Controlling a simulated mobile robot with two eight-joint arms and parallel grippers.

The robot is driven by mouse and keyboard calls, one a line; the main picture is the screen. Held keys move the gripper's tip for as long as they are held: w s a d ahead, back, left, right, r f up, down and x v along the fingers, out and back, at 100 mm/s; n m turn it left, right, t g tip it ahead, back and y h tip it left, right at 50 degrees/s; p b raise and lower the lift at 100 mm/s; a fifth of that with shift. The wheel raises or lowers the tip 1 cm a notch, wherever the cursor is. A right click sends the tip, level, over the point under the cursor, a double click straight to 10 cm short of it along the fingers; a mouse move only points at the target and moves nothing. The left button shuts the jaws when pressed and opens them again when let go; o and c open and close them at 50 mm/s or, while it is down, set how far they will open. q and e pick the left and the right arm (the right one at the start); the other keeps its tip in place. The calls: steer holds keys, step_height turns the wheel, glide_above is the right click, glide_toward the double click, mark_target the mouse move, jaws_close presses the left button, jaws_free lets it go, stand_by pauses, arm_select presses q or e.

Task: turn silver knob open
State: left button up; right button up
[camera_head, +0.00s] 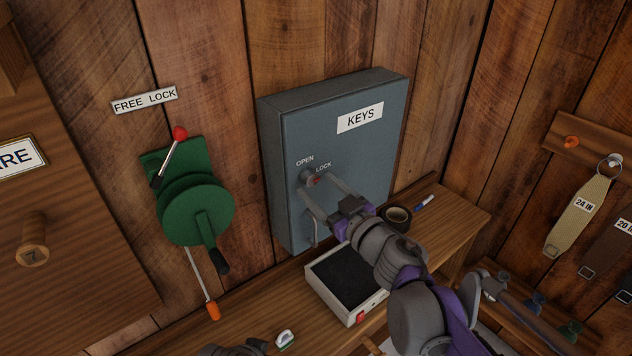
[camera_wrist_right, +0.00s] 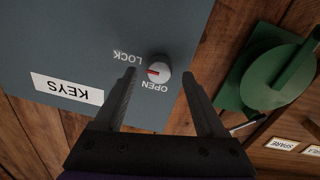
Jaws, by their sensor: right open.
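The silver knob (camera_head: 308,177) is on the front of a blue-grey key box (camera_head: 355,160) marked KEYS, between the labels OPEN and LOCK. It also shows in the right wrist view (camera_wrist_right: 160,68), where its red pointer is turned to the LOCK side. My right gripper (camera_head: 318,184) is open in front of the box door. In the right wrist view its two fingers (camera_wrist_right: 158,74) lie on either side of the knob with gaps; contact is not visible. A dark grey part at the bottom edge of the head view may be my left gripper (camera_head: 236,349); its jaws cannot be made out.
A green lever device (camera_head: 200,212) with a red-tipped handle is on the wall left of the box. Below, the wooden shelf (camera_head: 455,212) holds a white-rimmed tray (camera_head: 313,283), a tape roll (camera_head: 397,217) and a blue marker (camera_head: 425,202). Straps (camera_head: 580,215) hang at right.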

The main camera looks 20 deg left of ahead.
steer(key=shift+x, duration=0.95)
steer(key=shift+c, duration=0.3)
jaws_close()
